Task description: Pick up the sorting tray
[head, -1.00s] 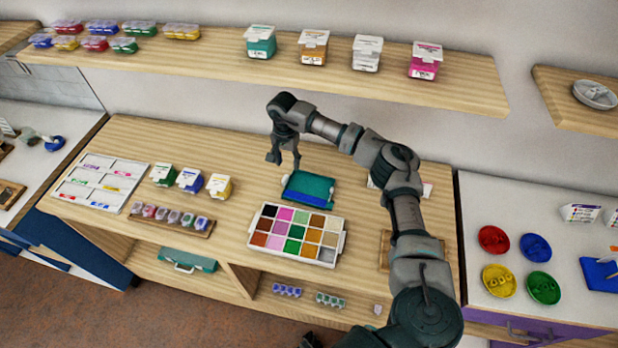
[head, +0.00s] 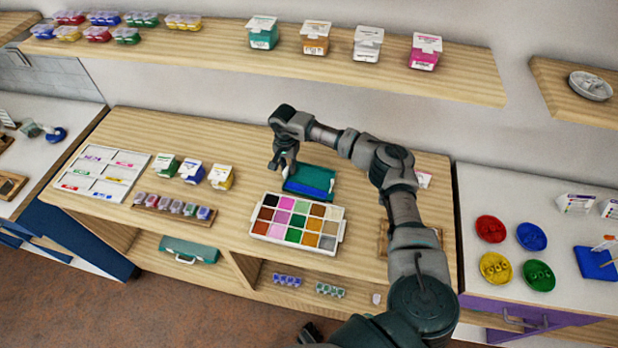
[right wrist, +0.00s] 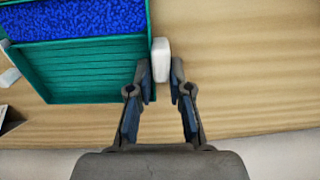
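The teal tray (head: 325,174), which I take as the sorting tray, lies on the wooden worktop in the head view. In the right wrist view the tray (right wrist: 85,75) has a bare ribbed teal section and a section full of blue beads (right wrist: 75,17). A white handle (right wrist: 161,60) sticks out at its side. My right gripper (head: 280,165) is at the tray's left end. My left gripper is not clearly in view.
A white tray of coloured compartments (head: 340,232) stands just in front of the teal tray. Small lidded boxes (head: 192,172), a rack of small pots (head: 172,207) and a white divided board (head: 122,180) are to the left. A shelf (head: 385,65) runs above the worktop.

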